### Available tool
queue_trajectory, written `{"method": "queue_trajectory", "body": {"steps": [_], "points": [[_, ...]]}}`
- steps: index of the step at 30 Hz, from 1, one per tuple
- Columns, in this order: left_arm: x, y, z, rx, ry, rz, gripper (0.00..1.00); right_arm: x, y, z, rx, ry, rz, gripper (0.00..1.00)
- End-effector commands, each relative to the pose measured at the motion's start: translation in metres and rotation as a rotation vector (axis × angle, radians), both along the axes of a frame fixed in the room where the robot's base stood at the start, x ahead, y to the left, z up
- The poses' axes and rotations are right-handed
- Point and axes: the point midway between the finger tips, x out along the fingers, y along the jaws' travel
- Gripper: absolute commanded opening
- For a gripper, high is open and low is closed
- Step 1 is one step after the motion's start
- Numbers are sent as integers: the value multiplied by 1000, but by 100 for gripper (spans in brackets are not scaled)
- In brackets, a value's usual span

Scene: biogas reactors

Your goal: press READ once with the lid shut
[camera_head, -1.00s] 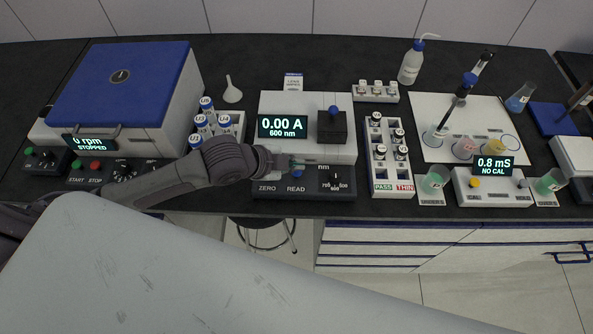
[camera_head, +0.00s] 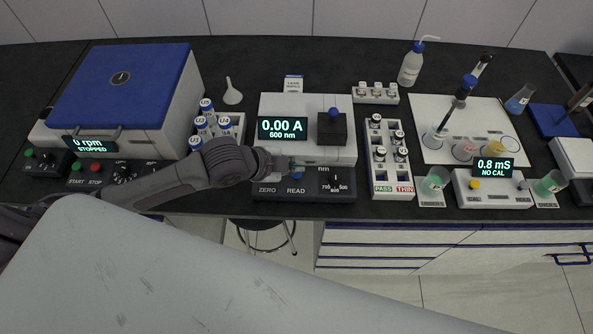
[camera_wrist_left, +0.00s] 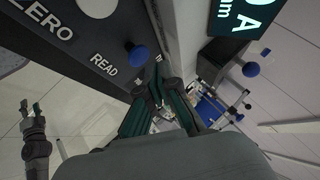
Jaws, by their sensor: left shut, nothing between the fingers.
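The photometer (camera_head: 290,103) is a white box with a dark front panel. Its display (camera_head: 282,128) reads 0.00 A, 600 nm. The black sample lid (camera_head: 332,131) with a blue knob lies flat and looks shut. The blue READ button (camera_head: 297,175) is just above its label, and it shows clearly in the wrist view (camera_wrist_left: 137,56). My left gripper (camera_head: 292,164) is shut and empty, above the panel beside the READ button; in the wrist view its fingertips (camera_wrist_left: 158,72) look apart from the button. My right gripper (camera_wrist_left: 30,108) appears in the wrist view, low over the floor, its fingers apart.
A wavelength dial (camera_head: 335,182) is right of READ. The centrifuge (camera_head: 125,85) and a rack of blue-capped tubes (camera_head: 238,125) are on the left. A vial rack (camera_head: 391,180) marked PASS and THIN stands close on the right, and a conductivity meter (camera_head: 492,188) further right.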

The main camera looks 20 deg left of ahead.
Motion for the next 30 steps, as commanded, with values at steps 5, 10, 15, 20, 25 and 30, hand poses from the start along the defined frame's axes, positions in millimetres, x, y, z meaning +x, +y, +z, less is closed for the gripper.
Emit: {"method": "queue_trajectory", "body": {"steps": [5,10,15,20,25,30], "points": [[0,0,0,0,0,0,0,0,0,0,0,0,0,40],[0,0,-5,1,1,0,0,0,0,0,0,0,0,40],[0,0,-8,0,0,0,0,0,0,1,0,0,0,40],[0,0,-8,0,0,0,0,0,0,1,0,0,0,40],[0,0,-9,0,0,0,0,0,0,0,0,0,0,40],[0,0,-11,0,0,0,0,0,0,-1,0,0,0,40]]}}
